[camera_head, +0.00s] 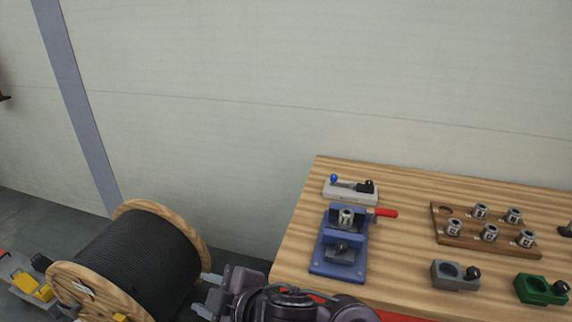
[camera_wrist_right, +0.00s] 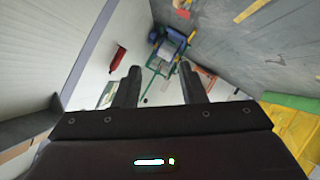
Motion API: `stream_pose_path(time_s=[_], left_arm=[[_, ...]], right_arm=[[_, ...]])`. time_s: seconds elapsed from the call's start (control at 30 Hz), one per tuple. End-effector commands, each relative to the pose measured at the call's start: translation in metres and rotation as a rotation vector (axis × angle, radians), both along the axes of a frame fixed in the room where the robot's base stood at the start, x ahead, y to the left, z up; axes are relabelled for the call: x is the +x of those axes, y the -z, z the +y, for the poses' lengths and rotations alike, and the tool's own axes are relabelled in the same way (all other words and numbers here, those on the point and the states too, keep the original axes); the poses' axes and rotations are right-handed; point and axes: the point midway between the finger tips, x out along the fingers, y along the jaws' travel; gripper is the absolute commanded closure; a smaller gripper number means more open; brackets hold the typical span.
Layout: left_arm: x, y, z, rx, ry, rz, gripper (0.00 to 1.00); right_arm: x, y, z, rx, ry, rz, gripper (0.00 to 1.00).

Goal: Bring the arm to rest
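My right gripper (camera_head: 207,295) is at the bottom of the head view, pointing left, just right of a cable reel. Its two fingers are apart with nothing between them. The right wrist view shows the same gripper (camera_wrist_right: 159,82) with its fingers spread and empty, and open space beyond them. My right forearm reaches along the bottom edge, in front of the wooden table (camera_head: 300,240). My left gripper is not in view.
The reel (camera_head: 146,262) with black cable and wooden flanges stands close to the fingertips. The table holds a blue fixture (camera_head: 330,262) with a red handle, a grey clamp block (camera_head: 352,192), a wooden rack (camera_head: 470,240) of metal dies, a grey holder (camera_head: 447,278) and a green holder (camera_head: 533,289).

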Motion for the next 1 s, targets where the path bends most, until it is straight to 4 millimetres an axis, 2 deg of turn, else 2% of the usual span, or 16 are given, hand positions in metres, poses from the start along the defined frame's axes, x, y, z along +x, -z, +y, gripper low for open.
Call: stream_pose_path(time_s=[0.13, 0.23, 0.3, 0.4, 0.5, 0.7, 0.87, 0.9, 1.0], left_arm=[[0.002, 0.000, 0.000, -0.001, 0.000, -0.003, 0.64], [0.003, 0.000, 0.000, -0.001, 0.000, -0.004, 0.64], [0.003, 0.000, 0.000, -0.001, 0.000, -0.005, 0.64], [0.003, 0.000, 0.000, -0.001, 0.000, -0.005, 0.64], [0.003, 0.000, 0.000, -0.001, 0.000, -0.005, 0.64], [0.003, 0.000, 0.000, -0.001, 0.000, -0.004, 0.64], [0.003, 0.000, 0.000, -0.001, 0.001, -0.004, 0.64], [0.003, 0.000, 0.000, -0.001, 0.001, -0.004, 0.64], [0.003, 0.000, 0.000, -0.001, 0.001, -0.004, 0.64]], right_arm=[[0.018, 0.011, -0.062, 0.085, 0.326, 0.177, 0.63], [0.020, 0.035, -0.119, 0.097, 0.550, 0.320, 0.63], [0.013, 0.056, -0.160, 0.086, 0.699, 0.426, 0.63], [-0.005, 0.083, -0.209, 0.061, 0.867, 0.556, 0.63], [-0.026, 0.103, -0.245, 0.032, 0.987, 0.657, 0.63], [-0.068, 0.131, -0.296, -0.022, 1.163, 0.817, 0.63], [-0.104, 0.145, -0.327, -0.065, 1.279, 0.926, 0.63], [-0.108, 0.152, -0.332, -0.075, 1.295, 0.945, 0.63], [-0.097, 0.181, -0.328, -0.081, 1.287, 0.947, 0.63]])
